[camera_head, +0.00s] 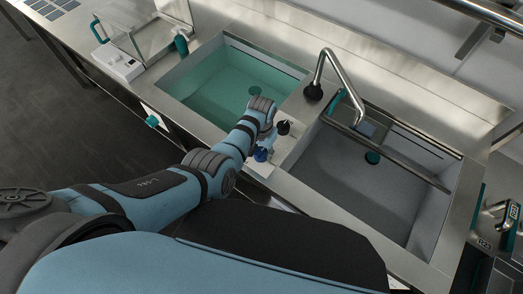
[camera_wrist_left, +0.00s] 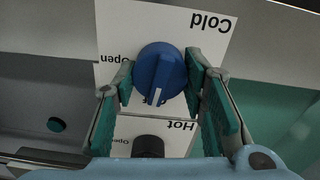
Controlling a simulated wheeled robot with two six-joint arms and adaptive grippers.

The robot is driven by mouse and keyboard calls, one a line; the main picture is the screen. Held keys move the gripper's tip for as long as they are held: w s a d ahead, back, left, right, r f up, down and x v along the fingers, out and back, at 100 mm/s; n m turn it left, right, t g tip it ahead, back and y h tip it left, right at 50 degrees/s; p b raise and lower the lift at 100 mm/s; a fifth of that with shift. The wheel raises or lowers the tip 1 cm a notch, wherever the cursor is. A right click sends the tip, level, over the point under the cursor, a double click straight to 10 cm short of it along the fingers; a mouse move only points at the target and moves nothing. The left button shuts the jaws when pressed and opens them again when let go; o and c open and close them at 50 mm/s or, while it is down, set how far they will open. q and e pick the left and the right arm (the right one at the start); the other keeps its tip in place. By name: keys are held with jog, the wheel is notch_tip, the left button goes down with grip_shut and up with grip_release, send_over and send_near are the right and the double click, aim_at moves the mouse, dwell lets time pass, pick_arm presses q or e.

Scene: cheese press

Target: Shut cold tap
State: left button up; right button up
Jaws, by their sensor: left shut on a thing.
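The cold tap is a round blue knob (camera_wrist_left: 160,72) on a white plate (camera_wrist_left: 205,22) marked Cold, upside down in the left wrist view. Its white line points to the bottom of that view, near a word mostly hidden by the knob. The word Open is printed to the knob's left. My left gripper (camera_wrist_left: 158,80) has its green-padded fingers on both sides of the knob, shut on it. The blue knob also shows in the head view (camera_head: 261,154), under my left wrist; the fingers are mostly hidden there. My right gripper is not in view.
A black hot tap knob (camera_wrist_left: 149,146) sits close to the blue one. A sink of greenish water (camera_head: 215,90) lies left of the taps, an empty-looking sink (camera_head: 340,185) right. A curved metal spout (camera_head: 322,68) stands behind. A clear-lidded device (camera_head: 120,62) stands far left.

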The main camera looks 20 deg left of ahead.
aim_at(261, 151)
pick_arm(q)
jog(key=shift+n, duration=0.6)
jog(key=o, duration=1.2)
jog(key=shift+c, duration=0.2)
notch_tip(261, 151, up, 12)
